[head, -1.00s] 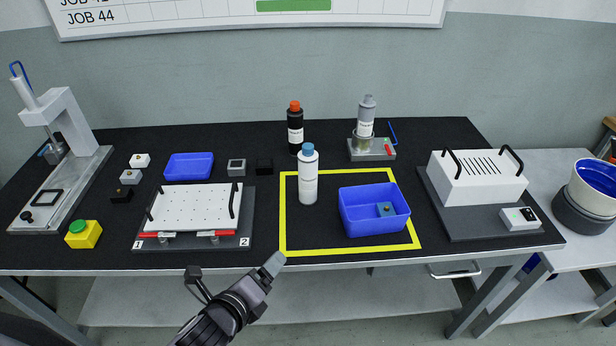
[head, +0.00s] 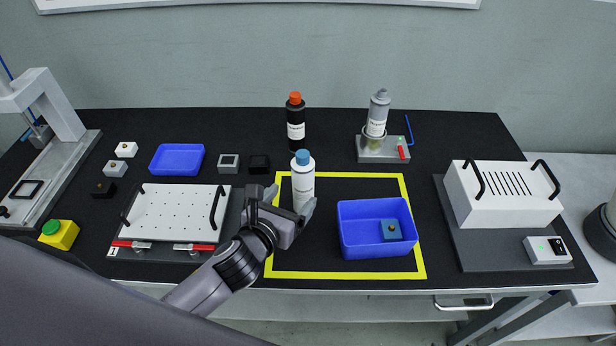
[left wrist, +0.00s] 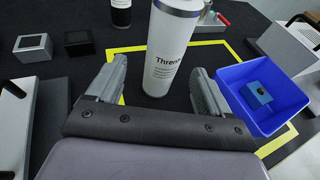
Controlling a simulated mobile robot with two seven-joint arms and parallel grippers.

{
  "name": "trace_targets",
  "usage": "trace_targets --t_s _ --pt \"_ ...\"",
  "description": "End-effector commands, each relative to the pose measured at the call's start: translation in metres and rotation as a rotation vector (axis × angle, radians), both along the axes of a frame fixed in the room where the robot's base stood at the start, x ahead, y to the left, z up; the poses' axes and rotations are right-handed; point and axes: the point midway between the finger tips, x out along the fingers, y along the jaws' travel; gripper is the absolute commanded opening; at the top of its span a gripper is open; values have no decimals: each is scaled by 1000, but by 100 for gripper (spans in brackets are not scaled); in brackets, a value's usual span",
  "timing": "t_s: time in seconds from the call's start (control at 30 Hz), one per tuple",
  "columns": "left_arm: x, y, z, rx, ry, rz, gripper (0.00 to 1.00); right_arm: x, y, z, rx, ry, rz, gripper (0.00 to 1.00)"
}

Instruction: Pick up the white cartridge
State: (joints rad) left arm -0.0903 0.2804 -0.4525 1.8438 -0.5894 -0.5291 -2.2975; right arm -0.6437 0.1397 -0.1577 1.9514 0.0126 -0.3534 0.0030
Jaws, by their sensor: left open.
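The white cartridge (head: 302,182) with a blue cap stands upright inside the yellow outline on the black table. It also shows in the left wrist view (left wrist: 168,55), with printed lettering on its side and its top cut off. My left gripper (head: 290,200) is open, low and right in front of the cartridge. In the left wrist view the two fingers (left wrist: 155,88) lie to either side of the cartridge's lower part; I cannot tell whether they touch it. My right gripper is not in view.
A blue bin (head: 360,248) holding a small blue block (head: 391,230) stands just right of the cartridge. A black bottle with an orange cap (head: 296,125) stands behind. A grey cartridge (head: 378,112) sits in a stand at the back. A white perforated plate (head: 172,214) lies left.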

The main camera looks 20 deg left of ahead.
Motion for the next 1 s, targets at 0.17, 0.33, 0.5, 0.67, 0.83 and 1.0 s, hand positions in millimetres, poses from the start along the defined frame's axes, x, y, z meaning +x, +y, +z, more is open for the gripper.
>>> trace_targets --t_s 0.17,0.33,0.5,0.67,0.83,1.0 --pt "15 -2 -5 -4 -1 2 80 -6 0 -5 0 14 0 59" --pt "32 -7 -12 -5 0 1 80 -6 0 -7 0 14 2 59" --pt "51 -10 -19 -4 -1 2 80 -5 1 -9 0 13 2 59" --pt "59 -11 -21 -3 -1 0 80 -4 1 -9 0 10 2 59" --pt "60 -11 -22 -3 -1 0 80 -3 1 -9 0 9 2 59" --pt "60 -11 -22 -3 0 0 48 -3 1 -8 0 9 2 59"
